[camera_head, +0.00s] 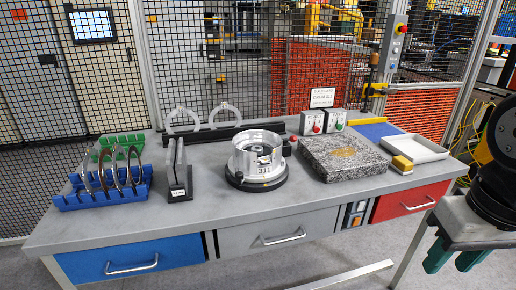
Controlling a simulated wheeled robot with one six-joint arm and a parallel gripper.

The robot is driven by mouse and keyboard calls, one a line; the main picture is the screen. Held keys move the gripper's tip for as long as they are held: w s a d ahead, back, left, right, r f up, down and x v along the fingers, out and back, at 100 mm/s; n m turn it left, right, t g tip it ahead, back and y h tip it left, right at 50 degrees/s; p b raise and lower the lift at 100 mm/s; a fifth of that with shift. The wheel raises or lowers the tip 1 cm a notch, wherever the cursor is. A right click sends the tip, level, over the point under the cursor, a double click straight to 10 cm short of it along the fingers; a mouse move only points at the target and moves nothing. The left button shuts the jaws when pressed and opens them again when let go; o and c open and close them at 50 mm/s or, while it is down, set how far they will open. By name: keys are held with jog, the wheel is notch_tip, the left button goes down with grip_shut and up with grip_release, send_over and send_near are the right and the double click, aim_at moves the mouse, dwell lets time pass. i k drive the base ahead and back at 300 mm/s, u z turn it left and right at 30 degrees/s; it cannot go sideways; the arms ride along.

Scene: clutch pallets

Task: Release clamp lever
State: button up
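A round silver clutch fixture (257,157) sits on a black round base (256,184) in the middle of the grey workbench. A small dark lever-like part with a reddish end (290,145) shows at the fixture's right side. It looks like the clamp lever, but it is too small to tell its position. My gripper (454,259), with green fingers, hangs at the lower right, past the bench's right end and well away from the fixture. Its two fingers are apart with nothing between them.
A blue rack (102,194) of metal rings stands left, before a green rack (118,141). A black holder (179,191) with upright plates stands between rack and fixture. The front bench strip is clear.

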aim_at(293, 138)
jog(key=u, duration=0.05)
jog(key=k, duration=0.55)
jog(key=u, duration=0.8)
jog(key=i, duration=1.15)
jog(key=u, duration=0.15)
